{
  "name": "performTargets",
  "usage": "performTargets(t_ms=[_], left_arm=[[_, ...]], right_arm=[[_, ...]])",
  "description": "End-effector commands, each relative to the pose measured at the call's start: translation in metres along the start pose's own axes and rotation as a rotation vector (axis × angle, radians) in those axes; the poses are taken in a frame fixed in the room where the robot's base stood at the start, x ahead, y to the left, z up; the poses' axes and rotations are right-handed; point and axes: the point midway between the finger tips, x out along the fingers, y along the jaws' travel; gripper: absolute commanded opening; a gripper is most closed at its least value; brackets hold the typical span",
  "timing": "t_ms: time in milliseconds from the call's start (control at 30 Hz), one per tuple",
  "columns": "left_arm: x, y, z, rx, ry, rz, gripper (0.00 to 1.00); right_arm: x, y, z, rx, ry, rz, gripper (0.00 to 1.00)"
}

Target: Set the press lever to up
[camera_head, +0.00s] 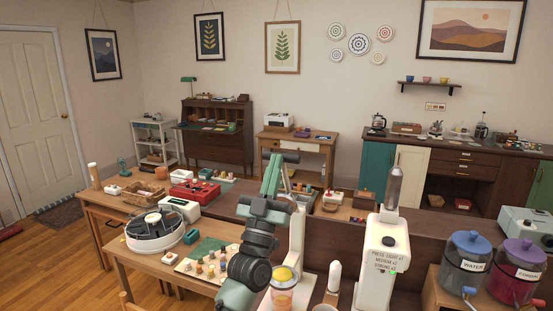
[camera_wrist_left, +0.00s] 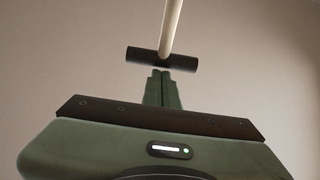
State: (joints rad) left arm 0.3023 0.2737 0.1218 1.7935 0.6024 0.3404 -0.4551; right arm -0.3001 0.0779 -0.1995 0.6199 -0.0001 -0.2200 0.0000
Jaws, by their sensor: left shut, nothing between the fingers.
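The press (camera_head: 298,222) stands at the front middle of the head view, a cream column. Its lever has a black crossbar handle (camera_head: 284,156), raised near the column's top. In the left wrist view the black handle (camera_wrist_left: 162,60) sits crosswise on a cream rod (camera_wrist_left: 171,25). My left gripper (camera_head: 273,160) has green fingers, shut and empty, pointing up at the handle. In the left wrist view its fingertips (camera_wrist_left: 161,73) are right at the handle's lower edge; I cannot tell whether they touch. My right gripper is not in view.
A jar with yellow and orange contents (camera_head: 284,287) stands below the press. A white dispenser (camera_head: 377,262) is to the right, with blue-lidded (camera_head: 466,265) and purple-lidded (camera_head: 513,272) canisters beyond. A round drum device (camera_head: 155,230) and small pieces on a board (camera_head: 190,265) lie left.

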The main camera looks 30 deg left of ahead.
Motion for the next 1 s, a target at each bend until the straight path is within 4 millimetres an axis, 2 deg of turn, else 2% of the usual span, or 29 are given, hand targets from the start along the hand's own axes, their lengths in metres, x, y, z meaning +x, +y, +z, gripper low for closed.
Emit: performTargets(t_ms=[100, 467, 733, 1000], left_arm=[[0.004, 0.0, 0.009, 0.0, -0.011, 0.001, 0.0], [0.004, 0.0, 0.014, -0.001, -0.017, 0.002, 0.0], [0.037, 0.0, 0.022, 0.0, -0.018, 0.002, 0.0], [0.04, 0.001, 0.024, -0.001, -0.021, 0.003, 0.0]], right_arm=[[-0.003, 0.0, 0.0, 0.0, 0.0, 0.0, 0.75], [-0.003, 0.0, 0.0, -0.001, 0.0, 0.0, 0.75], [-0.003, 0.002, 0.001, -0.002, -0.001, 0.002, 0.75], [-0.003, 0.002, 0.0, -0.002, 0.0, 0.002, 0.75]])
